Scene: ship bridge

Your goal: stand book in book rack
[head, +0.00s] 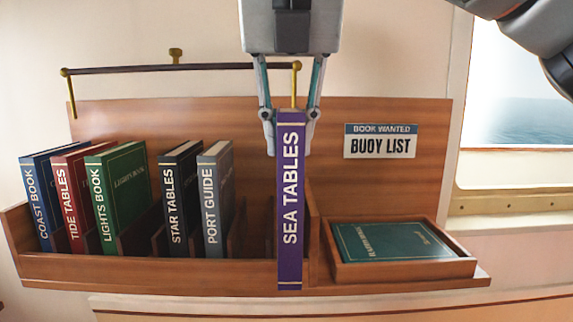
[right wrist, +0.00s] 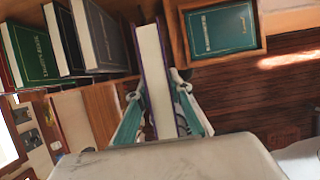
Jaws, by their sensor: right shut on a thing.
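My right gripper (head: 289,140) comes down from the top of the head view and is shut on the upper end of a purple book, SEA TABLES (head: 290,215). The book is upright, spine facing me. It overlaps the front rail of the wooden book rack (head: 150,270), so it appears in front of the rack, near its right end. In the right wrist view the book's pale page edge (right wrist: 155,75) shows between the fingers (right wrist: 157,87). Whether its lower end touches anything cannot be told. The left gripper is not in view.
Coast Book, Tide Tables, Lights Book (head: 122,190), Star Tables and Port Guide (head: 218,200) stand left in the rack. Empty room lies right of Port Guide. A green book (head: 390,240) lies in a tray (head: 400,270) at right, below a BUOY LIST sign (head: 381,142). A rail (head: 180,68) runs above.

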